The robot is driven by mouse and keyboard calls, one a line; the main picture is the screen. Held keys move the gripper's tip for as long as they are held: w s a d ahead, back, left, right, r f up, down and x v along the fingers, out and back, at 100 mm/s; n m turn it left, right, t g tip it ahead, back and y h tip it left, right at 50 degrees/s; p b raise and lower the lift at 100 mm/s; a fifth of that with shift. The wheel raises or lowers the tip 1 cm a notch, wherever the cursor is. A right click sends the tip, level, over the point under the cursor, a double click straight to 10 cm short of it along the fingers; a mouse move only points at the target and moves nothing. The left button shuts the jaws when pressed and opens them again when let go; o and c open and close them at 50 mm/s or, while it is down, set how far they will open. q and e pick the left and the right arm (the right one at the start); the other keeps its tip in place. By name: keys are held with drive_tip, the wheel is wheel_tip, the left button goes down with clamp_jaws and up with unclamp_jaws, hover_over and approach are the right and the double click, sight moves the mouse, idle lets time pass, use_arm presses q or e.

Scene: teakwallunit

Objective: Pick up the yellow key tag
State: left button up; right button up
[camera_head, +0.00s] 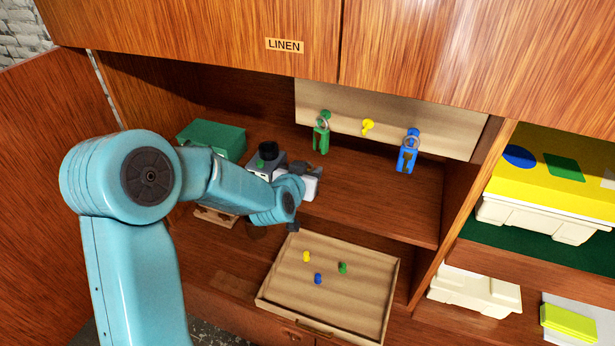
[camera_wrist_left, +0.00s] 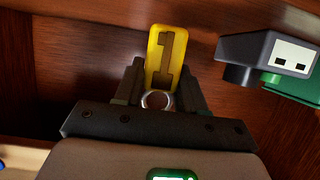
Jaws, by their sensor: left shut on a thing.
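The yellow key tag (camera_wrist_left: 166,48) stands upright between the fingers of my left gripper (camera_wrist_left: 158,88) in the left wrist view. Its metal ring (camera_wrist_left: 157,100) shows at its near end, close to the palm. The gripper is shut on the tag. In the head view my left gripper (camera_head: 263,168) is over the cabinet shelf, partly behind my arm. A yellow hook (camera_head: 367,127) on the back board is bare. My right gripper is not in view.
A green key tag (camera_head: 321,137) and a blue key tag (camera_head: 408,155) hang on either side of the yellow hook. A shallow tray (camera_head: 340,307) with small coloured pegs is below. A green box (camera_head: 213,138) stands at left. The shelf (camera_head: 385,205) is clear at right.

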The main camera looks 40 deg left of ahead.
use_arm(q)
drive_tip(key=shift+r, duration=0.8)
drive_tip(key=s+d+b, duration=0.2)
drive_tip(key=s+b, duration=0.3)
drive_tip(key=s, duration=0.3)
drive_tip(key=s+d+b, duration=0.2)
drive_tip(key=s+b, duration=0.3)
drive_tip(key=s, duration=0.4)
drive_tip(key=shift+s+d+b, duration=0.15)
drive_tip(key=shift+d+b, duration=0.2)
